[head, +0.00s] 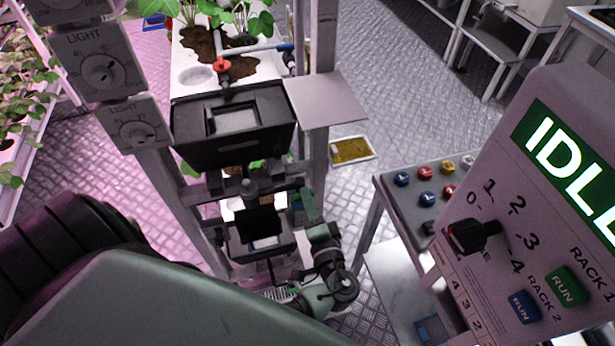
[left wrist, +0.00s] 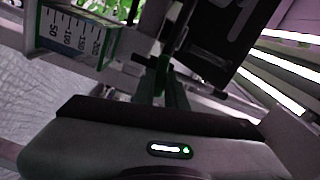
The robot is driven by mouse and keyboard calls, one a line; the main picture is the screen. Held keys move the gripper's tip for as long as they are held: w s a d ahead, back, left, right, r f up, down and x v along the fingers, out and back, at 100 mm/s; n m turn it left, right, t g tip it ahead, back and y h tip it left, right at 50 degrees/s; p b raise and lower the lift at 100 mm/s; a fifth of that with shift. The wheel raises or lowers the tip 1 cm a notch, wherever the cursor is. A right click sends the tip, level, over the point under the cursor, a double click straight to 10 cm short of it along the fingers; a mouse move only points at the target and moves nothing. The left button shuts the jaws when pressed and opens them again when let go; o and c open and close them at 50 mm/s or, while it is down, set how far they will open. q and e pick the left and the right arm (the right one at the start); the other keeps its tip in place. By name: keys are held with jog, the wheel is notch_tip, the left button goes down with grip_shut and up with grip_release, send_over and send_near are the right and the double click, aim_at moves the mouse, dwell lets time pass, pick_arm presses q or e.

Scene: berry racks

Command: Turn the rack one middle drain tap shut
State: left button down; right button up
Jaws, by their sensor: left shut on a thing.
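The left gripper (head: 308,206) is at the right side of the rack, by its middle level, below the upper black tank. I cannot tell the tap's handle angle. A scale (left wrist: 75,36) marked 50 to 200 is beside the fingers. My right gripper is not in view.
A red tap (head: 222,65) is on the pipe above the upper black tank (head: 190,133). A square plate (head: 325,99) juts out right of the rack post. The control console (head: 530,180) reading IDLE stands at right. A yellow tray (head: 352,150) lies on the floor.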

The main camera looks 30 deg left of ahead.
pick_arm(q)
jog(key=shift+m, duration=1.5)
jog(key=c, duration=1.4)
grip_release()
jog(key=shift+c, duration=0.2)
jog(key=b+v, duration=0.2)
jog(key=v, duration=0.6)
jog(key=shift+f, duration=0.1)
